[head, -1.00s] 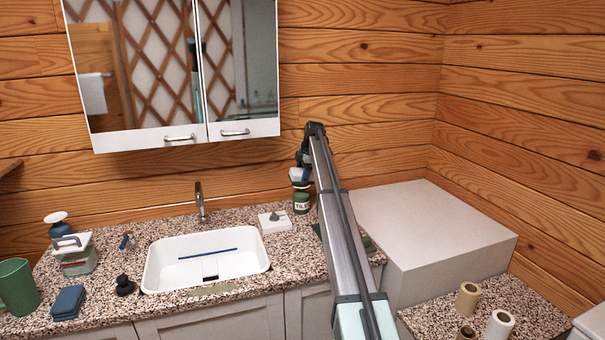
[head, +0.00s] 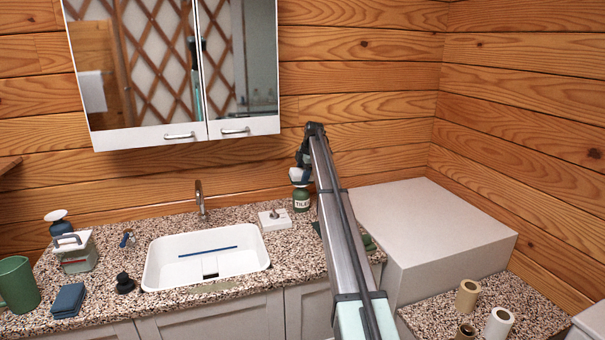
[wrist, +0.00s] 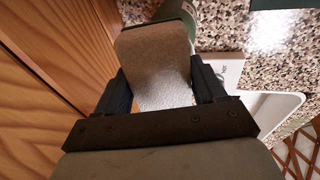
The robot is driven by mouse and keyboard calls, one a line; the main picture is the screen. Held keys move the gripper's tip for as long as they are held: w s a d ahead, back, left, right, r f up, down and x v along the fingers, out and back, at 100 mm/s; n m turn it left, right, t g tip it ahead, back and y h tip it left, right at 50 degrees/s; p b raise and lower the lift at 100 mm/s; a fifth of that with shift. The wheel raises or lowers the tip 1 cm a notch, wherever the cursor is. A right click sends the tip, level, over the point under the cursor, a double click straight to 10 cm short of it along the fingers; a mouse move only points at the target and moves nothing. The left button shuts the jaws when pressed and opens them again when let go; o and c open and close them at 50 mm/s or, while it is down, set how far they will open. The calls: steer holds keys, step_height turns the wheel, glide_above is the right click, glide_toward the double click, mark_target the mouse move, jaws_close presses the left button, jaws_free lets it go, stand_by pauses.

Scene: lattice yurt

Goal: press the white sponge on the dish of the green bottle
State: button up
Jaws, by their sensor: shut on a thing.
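The white sponge (head: 299,174) is a pale block held in my gripper (head: 304,160), above the green bottle (head: 301,201) with a "TILE" label, which stands on the counter. In the wrist view my gripper (wrist: 162,88) is shut on the sponge (wrist: 155,65), one finger on each side. The sponge's broad speckled face fills the middle of that view and has a dark far edge. Part of the green bottle (wrist: 208,20) shows beyond it. The bottle's dish is hidden, and I cannot tell whether the sponge touches it.
A white soap tray (head: 275,222) and the sink (head: 165,265) are left of the bottle. A blue bottle with a white top (head: 58,223), a caddy (head: 76,258) and a green cup (head: 17,285) stand far left. A large pale box (head: 425,220) is right. The wooden wall is close behind.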

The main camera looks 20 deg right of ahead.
mark_target(300, 169)
steer(key=shift+f, duration=0.55)
stand_by(2.3)
steer(key=shift+r, duration=0.1)
stand_by(0.4)
steer(key=shift+r, duration=3.45)
